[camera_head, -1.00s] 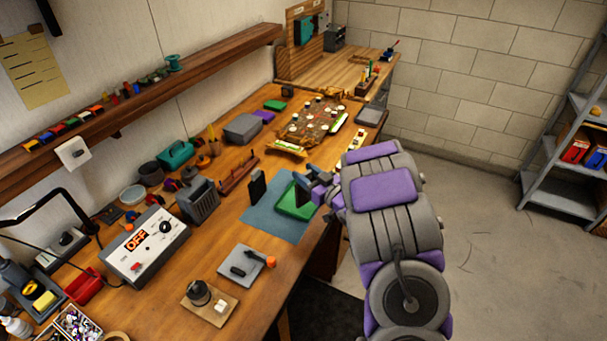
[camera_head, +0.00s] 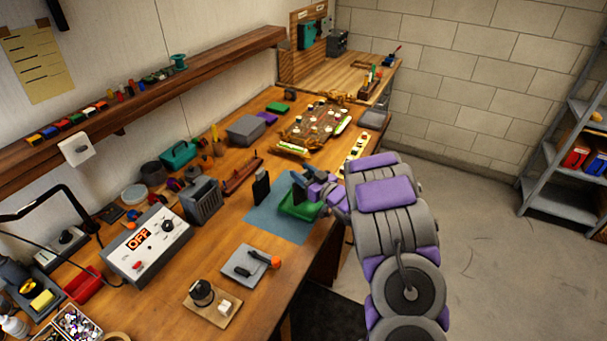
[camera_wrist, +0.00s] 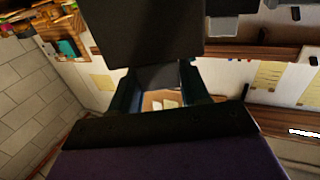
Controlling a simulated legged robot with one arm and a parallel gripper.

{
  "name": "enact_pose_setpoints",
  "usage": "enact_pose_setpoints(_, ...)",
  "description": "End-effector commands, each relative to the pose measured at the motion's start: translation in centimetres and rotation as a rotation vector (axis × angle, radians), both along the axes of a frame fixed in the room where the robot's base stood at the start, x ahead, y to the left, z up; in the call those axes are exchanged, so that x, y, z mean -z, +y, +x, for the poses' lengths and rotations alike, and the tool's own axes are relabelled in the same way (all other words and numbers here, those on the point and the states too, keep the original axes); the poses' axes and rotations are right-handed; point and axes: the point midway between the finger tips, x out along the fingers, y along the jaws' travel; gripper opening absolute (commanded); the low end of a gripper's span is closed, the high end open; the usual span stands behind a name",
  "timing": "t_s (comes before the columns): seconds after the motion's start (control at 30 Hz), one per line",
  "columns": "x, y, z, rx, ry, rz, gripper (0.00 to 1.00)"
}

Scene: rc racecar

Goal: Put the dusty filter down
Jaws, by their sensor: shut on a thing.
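A dark, flat-faced block, which I take for the dusty filter (camera_wrist: 145,30), fills the upper middle of the wrist view and covers the ends of the fingers. My gripper (camera_head: 298,182) is shut on it, with one finger on each side (camera_wrist: 158,85). In the head view my gripper is over the green tray (camera_head: 299,207), on the blue mat (camera_head: 270,222). The held filter is hard to make out there. A black upright slab (camera_head: 261,188) stands left of my gripper at the mat's far-left edge, with a strip of mat visible between.
A grey slotted box (camera_head: 203,200) and a control box reading OFF (camera_head: 150,245) stand to the left. A grey pad with an orange-ended tool (camera_head: 245,268) lies nearer. A wooden rack (camera_head: 240,178) and a cluttered board (camera_head: 313,125) lie beyond. Some mat is bare.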

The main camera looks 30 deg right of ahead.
Motion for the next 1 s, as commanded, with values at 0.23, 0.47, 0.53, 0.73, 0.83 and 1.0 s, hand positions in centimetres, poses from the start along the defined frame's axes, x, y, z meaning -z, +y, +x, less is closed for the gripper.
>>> enact_pose_setpoints(0.23, 0.3, -0.4, 0.0, 0.003, 0.0, 0.003, 0.59)
enact_pose_setpoints(0.47, 0.2, 0.1, 0.0, 0.001, -0.001, -0.002, 0.71)
enact_pose_setpoints(0.53, 0.1, 0.3, 0.0, 0.002, -0.001, -0.003, 0.71)
enact_pose_setpoints(0.73, -0.1, -0.2, -0.6, 0.003, 0.001, -0.001, 0.71)
enact_pose_setpoints(0.83, -0.2, -0.9, -2.1, 0.005, -0.001, 0.001, 0.71)
enact_pose_setpoints(1.0, -0.1, -2.0, -5.5, 0.007, 0.003, 0.003, 0.71)
